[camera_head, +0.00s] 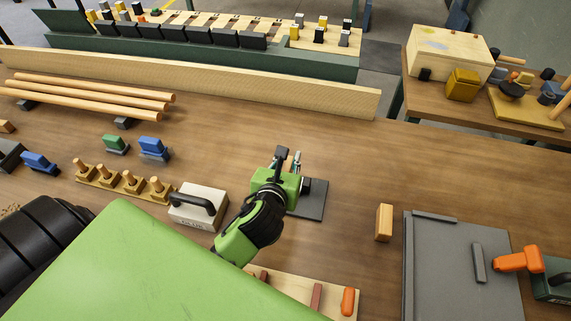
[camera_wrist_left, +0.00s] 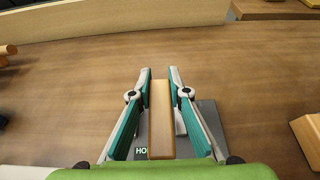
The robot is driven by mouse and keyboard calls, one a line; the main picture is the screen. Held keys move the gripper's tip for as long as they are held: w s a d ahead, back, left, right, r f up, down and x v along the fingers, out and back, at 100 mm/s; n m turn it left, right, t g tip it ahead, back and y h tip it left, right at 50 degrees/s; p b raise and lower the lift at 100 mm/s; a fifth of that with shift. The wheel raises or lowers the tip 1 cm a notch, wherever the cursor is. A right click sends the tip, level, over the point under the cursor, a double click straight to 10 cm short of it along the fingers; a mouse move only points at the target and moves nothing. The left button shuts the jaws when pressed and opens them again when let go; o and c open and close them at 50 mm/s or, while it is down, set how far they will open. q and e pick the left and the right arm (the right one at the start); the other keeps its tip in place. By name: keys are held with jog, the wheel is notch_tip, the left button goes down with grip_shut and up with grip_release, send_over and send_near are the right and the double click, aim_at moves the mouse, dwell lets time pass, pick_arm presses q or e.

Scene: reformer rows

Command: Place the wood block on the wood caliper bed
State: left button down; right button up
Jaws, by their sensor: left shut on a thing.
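My left gripper (camera_head: 289,158) is shut on a wood block (camera_wrist_left: 161,120); in the left wrist view the block stands between the two fingers (camera_wrist_left: 160,76). A large grey board (camera_head: 430,270) with raised bars and an orange-handled piece (camera_head: 518,260) lies at the right and looks like the caliper bed. Another wood block (camera_head: 384,222) stands between the plate and the board. My right gripper is not in view.
A white block with a black handle (camera_head: 199,206) stands left of my gripper. A light wood board with an orange piece (camera_head: 348,301) lies at the front. Wooden rods (camera_head: 95,92) and a peg stand (camera_head: 125,186) are at the left. The table behind the grey board is clear.

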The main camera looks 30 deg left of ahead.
pick_arm(q)
jog(key=f, duration=0.1)
jog(key=w+a+f, duration=0.1)
jog(key=shift+w+a+f, duration=0.25)
jog(key=shift+w+f, duration=0.05)
jog(key=shift+f, duration=0.1)
jog(key=shift+w+a+f, duration=0.2)
jog(key=shift+w+f, duration=0.15)
jog(key=shift+f, duration=0.15)
notch_tip(320, 180, down, 2)
jog(key=shift+w+a+f, duration=0.1)
jog(key=shift+a+f, duration=0.05)
jog(key=shift+f, duration=0.6)
jog(key=c, duration=1.9)
grip_release()
jog(key=shift+f, duration=0.1)
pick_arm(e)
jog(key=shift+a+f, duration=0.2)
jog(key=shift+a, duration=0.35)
